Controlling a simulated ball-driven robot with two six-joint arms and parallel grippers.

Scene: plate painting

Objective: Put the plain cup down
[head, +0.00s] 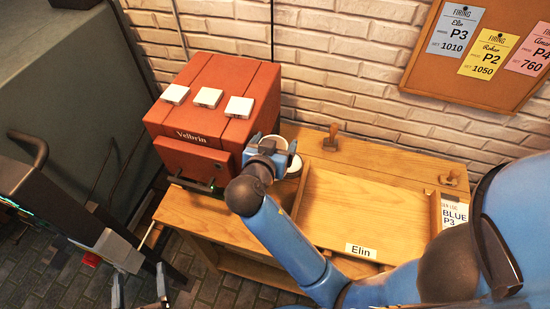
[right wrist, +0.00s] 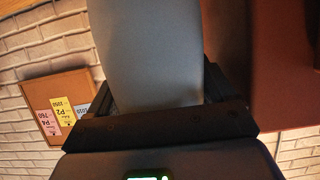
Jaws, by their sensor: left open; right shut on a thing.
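My right gripper (head: 272,150) is shut on a pale cup (right wrist: 150,50), which fills the middle of the right wrist view, between the fingers. In the head view only a bit of white rim shows behind the gripper, beside the red kiln's right side. The cup's base and any gap below it are hidden by my arm. A second white round thing (head: 295,168) shows just right of the gripper, partly covered; I cannot tell what it is. My left gripper (head: 140,292) is open and empty, low at the left over the floor.
The red kiln (head: 190,145), with several white tiles on top, stands at the table's left end. A wooden stamp (head: 331,138) stands at the back. A wooden tray (head: 335,210) labelled Elin fills the middle. A card (head: 453,212) reading BLUE P3 lies right.

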